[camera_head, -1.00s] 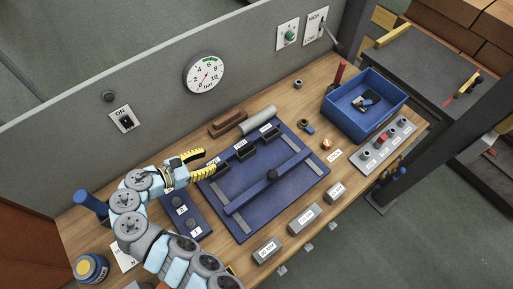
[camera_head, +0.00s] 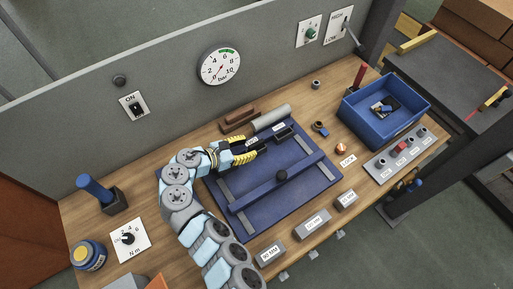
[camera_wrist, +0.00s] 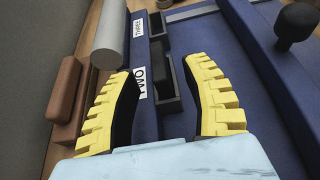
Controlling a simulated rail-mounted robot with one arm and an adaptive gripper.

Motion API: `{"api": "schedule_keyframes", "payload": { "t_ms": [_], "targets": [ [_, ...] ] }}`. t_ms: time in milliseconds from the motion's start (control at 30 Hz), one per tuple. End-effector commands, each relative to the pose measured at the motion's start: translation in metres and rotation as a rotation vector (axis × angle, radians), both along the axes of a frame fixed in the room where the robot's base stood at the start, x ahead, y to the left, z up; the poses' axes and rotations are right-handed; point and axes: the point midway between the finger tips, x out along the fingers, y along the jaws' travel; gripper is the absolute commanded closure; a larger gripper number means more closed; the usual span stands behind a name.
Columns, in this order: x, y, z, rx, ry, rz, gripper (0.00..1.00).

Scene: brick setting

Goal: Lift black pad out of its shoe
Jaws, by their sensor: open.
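Black pads sit in dark shoes along the back edge of the blue fixture plate (camera_head: 232,213). The pad by the label TWO (camera_wrist: 167,88) shows between my fingers in the wrist view. The pad by the label THREE (camera_head: 284,133) lies farther right and also shows in the wrist view (camera_wrist: 158,24). My gripper (camera_head: 262,149) is open, its yellow-ridged fingers around the TWO position; in the wrist view the fingers (camera_wrist: 166,82) appear apart from the pad. Height above it is hard to tell. In the head view my gripper covers the TWO pad and the ONE position.
A grey cylinder (camera_head: 272,117) and a brown block (camera_head: 239,119) lie behind the plate. A dark bar with a round knob (camera_head: 281,175) crosses the plate. A blue bin (camera_head: 357,119) with small parts stands right. Labelled grey blocks (camera_head: 311,226) line the front.

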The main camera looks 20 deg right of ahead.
Motion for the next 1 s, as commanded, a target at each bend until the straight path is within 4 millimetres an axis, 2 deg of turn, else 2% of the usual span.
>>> {"api": "schedule_keyframes", "payload": {
  "t_ms": [367, 700, 933, 1000],
  "targets": [
    [0.004, -0.020, -0.008, 0.001, -0.001, 0.000, 0.52],
    [0.011, -0.057, -0.023, 0.001, -0.001, -0.002, 0.52],
    [0.011, -0.058, -0.023, 0.001, -0.002, -0.001, 0.52],
    [0.012, -0.058, -0.023, 0.001, -0.002, -0.001, 0.72]
  ]
}}
